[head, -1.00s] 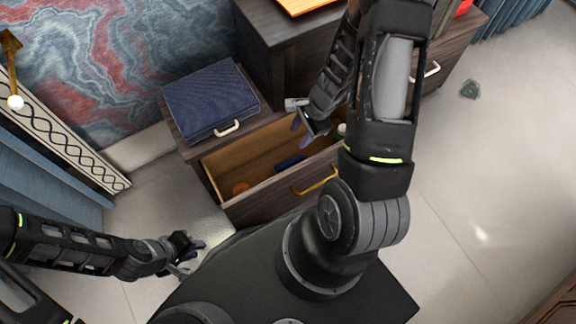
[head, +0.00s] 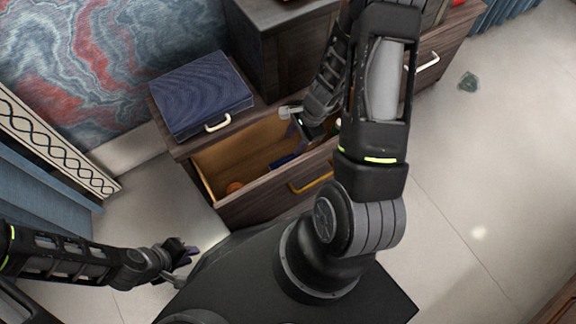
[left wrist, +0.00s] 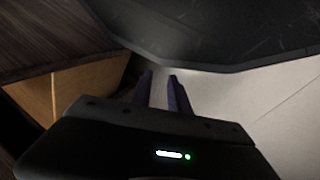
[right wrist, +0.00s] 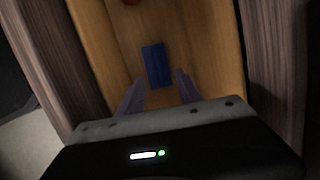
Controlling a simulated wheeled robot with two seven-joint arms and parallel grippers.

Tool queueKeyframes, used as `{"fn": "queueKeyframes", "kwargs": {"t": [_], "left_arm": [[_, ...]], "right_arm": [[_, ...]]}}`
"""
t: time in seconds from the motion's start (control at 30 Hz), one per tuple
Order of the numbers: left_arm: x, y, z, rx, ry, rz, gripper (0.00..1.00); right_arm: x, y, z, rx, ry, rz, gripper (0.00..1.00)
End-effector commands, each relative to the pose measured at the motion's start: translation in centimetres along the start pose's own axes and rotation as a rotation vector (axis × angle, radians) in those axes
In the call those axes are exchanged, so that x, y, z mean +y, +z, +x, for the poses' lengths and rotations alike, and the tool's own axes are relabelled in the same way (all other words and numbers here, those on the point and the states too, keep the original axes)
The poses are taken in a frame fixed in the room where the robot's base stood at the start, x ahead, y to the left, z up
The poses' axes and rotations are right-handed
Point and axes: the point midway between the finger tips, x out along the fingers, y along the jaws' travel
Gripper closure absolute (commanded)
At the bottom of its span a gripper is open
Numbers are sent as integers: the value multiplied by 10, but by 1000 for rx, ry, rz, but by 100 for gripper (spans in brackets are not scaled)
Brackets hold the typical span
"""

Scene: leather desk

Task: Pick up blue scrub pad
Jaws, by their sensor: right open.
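The blue scrub pad (right wrist: 156,66) lies flat on the wooden floor of the open drawer, and it also shows in the head view (head: 285,161), partly hidden near my right gripper. My right gripper (right wrist: 160,90) is open and empty, pointing down into the drawer, with the pad ahead of and between its fingertips in the right wrist view. In the head view my right gripper (head: 296,130) is over the drawer's back right part. My left gripper (head: 188,254) is in front of the drawer cabinet, empty, its two fingers apart in the left wrist view (left wrist: 160,78).
The open drawer (head: 215,190) has a yellow handle (head: 312,180) and holds an orange round thing (head: 235,187). A dark blue case (head: 202,92) lies on the cabinet top. The drawer walls stand close on both sides of my right gripper.

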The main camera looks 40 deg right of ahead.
Motion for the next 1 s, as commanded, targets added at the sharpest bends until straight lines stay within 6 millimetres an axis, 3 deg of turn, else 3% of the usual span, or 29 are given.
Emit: {"fn": "queueKeyframes", "kwargs": {"t": [0.03, 0.1, 0.3, 0.77, 1.0], "left_arm": [[-6, -2, 12, 5, -2, -3, 78], [-11, -4, 20, 10, -5, -6, 78], [-20, -9, 37, 23, -10, -13, 78], [-20, -10, 40, 27, -9, -12, 78], [-26, -11, 57, 34, -9, -13, 78]], "right_arm": [[3, -4, 18, -1, 2, 2, 58], [5, -9, 33, 0, 2, 2, 58], [8, -14, 67, -1, 1, 0, 58], [7, -13, 76, 0, 0, 0, 58], [8, -13, 104, -2, 1, 2, 58]]}}
